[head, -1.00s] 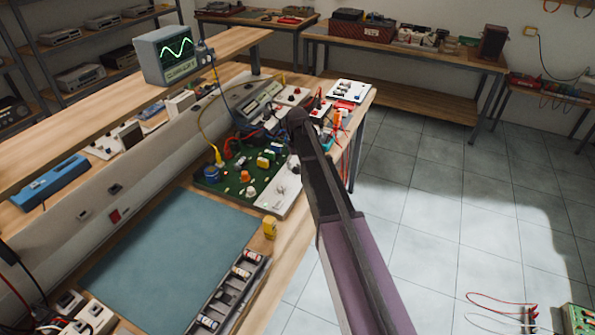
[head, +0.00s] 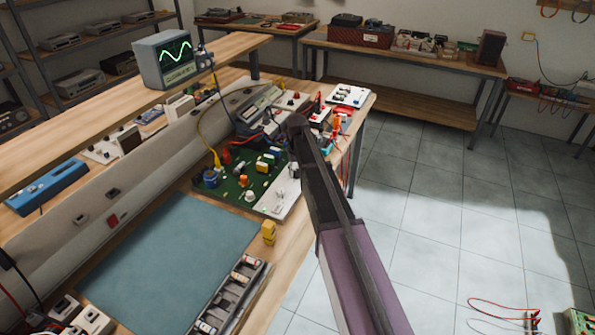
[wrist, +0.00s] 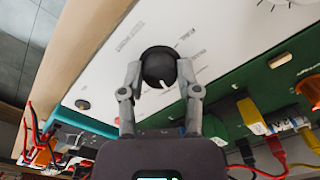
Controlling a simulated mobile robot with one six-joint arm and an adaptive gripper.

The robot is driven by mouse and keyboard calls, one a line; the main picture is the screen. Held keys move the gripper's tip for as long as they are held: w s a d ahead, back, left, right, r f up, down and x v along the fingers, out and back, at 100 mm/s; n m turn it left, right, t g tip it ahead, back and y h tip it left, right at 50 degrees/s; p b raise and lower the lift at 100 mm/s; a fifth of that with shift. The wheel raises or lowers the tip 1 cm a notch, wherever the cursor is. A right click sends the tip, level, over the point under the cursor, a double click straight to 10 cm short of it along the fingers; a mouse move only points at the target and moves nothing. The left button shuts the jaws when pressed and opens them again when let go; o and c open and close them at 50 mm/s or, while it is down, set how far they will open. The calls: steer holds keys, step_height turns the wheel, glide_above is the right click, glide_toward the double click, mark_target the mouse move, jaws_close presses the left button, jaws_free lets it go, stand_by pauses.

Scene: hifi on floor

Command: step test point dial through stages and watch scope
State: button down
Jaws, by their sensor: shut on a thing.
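The test point dial (wrist: 157,66) is a round black knob with a white pointer mark, on a white panel (wrist: 110,70) with small printed labels. In the wrist view my gripper (wrist: 159,76) is shut on it, one finger on each side. The pointer mark faces down and slightly right there. In the head view the white panel (head: 284,203) is at the right side of the green circuit board (head: 232,191); my arm hides the dial. The scope (head: 167,60) stands on the raised shelf at the left, its screen lit with a green wave trace.
A blue mat (head: 165,255) lies in front of the board. A yellow block (head: 269,232) and a grey parts tray (head: 238,290) are near the bench edge. Cables and meters crowd the bench behind the board.

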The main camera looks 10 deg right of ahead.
steer(key=shift+m, duration=4)
steer(key=shift+c, duration=1.5)
jaws_free()
steer(key=shift+r, duration=0.1)
